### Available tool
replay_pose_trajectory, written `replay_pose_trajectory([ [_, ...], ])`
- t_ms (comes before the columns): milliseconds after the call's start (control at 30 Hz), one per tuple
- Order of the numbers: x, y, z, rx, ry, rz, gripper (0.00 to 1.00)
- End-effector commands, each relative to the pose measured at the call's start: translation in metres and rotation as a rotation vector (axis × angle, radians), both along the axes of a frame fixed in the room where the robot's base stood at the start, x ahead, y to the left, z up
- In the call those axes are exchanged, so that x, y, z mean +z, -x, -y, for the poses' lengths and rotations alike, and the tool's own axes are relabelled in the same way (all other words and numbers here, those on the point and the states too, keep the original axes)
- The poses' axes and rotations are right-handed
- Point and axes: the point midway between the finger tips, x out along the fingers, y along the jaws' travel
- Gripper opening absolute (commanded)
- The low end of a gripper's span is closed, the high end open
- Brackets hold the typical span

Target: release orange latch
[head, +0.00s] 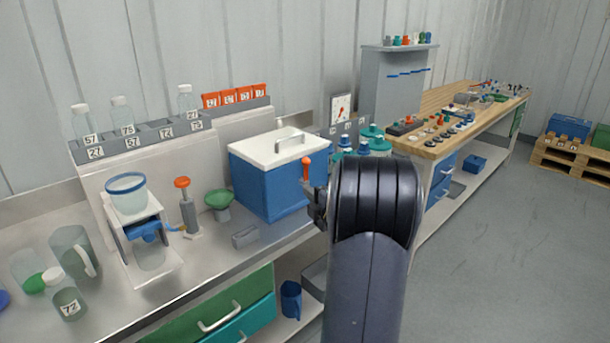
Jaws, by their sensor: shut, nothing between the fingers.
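A small orange upright piece (306,168), which looks like the orange latch, shows at the right front corner of the blue box (268,190) with a white lid (285,147). The lid lies flat on the box. My gripper (316,207) is a small dark shape just below the orange piece, mostly hidden by my own dark arm. It is shut, with nothing seen in it. I cannot tell whether it touches the orange piece or only lines up with it. The right side of the box is partly hidden by my arm.
An orange-topped pump (188,208) and green funnel (219,204) stand left of the box. A stand with a clear cup (127,195) and loose vessels are further left. Teal-lidded vessels (372,140) stand behind my arm. The floor on the right is clear.

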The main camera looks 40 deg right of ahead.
Motion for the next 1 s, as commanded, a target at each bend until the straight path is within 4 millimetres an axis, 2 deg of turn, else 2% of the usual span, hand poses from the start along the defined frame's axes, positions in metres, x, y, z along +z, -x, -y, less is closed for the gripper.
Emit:
replay_pose_trajectory([
  [433,0.002,-0.089,0.013,0.002,-0.001,-0.001,0.00],
  [533,0.002,-0.088,0.032,-0.004,-0.002,-0.002,0.00],
  [700,0.001,-0.090,0.048,-0.001,-0.002,-0.001,0.00],
  [1000,0.000,-0.090,0.054,0.000,-0.001,-0.001,0.00],
])
